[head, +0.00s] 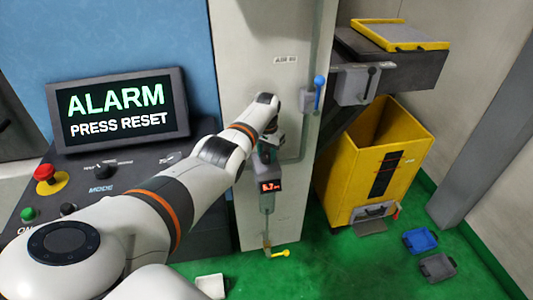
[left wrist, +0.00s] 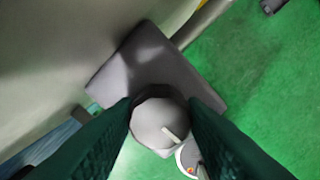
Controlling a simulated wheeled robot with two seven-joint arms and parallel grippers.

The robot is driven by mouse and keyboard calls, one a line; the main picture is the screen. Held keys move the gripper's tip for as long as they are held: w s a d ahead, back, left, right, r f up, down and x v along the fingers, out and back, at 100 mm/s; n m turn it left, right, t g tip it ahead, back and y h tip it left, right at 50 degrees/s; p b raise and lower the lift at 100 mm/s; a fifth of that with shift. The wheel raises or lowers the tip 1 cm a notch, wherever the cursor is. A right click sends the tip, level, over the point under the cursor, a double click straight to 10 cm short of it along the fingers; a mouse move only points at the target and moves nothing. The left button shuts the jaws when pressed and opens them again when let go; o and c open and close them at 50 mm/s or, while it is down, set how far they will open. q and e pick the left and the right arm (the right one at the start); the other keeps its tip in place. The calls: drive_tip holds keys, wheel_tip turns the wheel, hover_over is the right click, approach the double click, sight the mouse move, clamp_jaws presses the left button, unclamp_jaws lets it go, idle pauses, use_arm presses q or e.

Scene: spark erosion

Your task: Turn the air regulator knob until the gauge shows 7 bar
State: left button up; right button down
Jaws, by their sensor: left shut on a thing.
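The air regulator (head: 267,202) is mounted on the pale column, with a small dark gauge display (head: 271,186) showing red digits. They look like 6.2 or 6.3; the last digit is hard to read. My left gripper (head: 268,150) is at the top of the regulator and hides the knob there. In the left wrist view, the round grey knob (left wrist: 152,116) with a pale pointer mark sits between the two green-dark fingers of my left gripper (left wrist: 160,112), which are shut on it. The grey regulator body (left wrist: 150,65) lies behind the knob. My right gripper is not in view.
A blue-handled valve (head: 319,88) is on the column's right edge. A yellow lever (head: 280,253) is below the regulator. A control panel with an ALARM PRESS RESET screen (head: 118,108) stands left. A yellow bin (head: 366,165) and blue tray (head: 420,241) are right.

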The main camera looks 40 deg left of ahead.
sight(266, 154)
use_arm(q)
drive_tip(key=shift+r, duration=0.1)
drive_tip(key=o, duration=1)
wheel_tip(266, 154, up, 12)
drive_tip(key=shift+f, duration=0.1)
